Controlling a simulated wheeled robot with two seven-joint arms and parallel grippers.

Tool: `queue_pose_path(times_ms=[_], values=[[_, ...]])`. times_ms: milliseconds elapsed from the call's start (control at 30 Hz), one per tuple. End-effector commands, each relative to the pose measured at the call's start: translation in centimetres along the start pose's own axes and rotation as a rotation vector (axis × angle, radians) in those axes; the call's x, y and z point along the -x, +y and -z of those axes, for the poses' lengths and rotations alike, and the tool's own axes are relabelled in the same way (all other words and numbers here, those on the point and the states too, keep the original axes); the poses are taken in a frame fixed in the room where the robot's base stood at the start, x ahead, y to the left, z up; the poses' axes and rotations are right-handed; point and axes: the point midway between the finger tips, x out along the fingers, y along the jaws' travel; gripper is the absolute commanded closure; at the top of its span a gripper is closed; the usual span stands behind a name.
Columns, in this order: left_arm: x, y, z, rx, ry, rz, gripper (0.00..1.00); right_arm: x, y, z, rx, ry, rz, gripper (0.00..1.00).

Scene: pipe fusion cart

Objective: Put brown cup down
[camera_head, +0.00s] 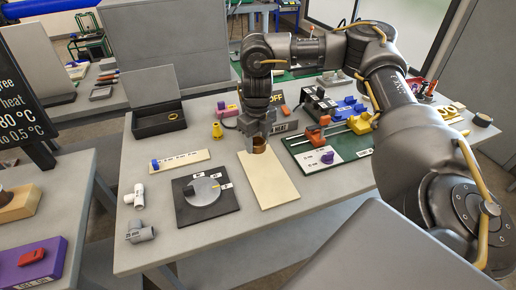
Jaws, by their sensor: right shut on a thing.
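The brown cup (259,145) is small and sits at the back end of a cream mat (270,185), under my right gripper. My right gripper (258,134) points down and is shut on the cup. The fingers hide part of the cup, and I cannot tell whether its base touches the mat. My left gripper is not in view.
A black board with a grey dial (203,192) lies left of the mat. A green and white board (330,154) with clamps is on the right. An open black box (158,118) stands at the back left.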

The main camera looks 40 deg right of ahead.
Motion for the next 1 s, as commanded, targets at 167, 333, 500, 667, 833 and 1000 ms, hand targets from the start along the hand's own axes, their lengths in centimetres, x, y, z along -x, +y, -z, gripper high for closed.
queue_pose_path(times_ms=[167,333,500,667,833,1000], values=[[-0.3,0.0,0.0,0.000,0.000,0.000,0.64,-1.9,-1.1,-1.1,0.000,-0.001,-0.001,0.76],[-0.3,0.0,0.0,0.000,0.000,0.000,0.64,-2.1,-1.2,-1.3,0.001,-0.001,-0.001,0.76],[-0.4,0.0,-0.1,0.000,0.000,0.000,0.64,-3.9,-1.6,-1.5,0.000,0.003,-0.001,0.76],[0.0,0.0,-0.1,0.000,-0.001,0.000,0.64,-5.4,-1.7,-1.6,0.000,0.001,0.000,0.76],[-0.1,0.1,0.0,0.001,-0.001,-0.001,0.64,-5.8,-1.6,-1.6,0.000,-0.001,0.000,0.76],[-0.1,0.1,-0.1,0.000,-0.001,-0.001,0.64,-5.9,-1.6,-1.6,0.000,0.000,0.000,0.76]])
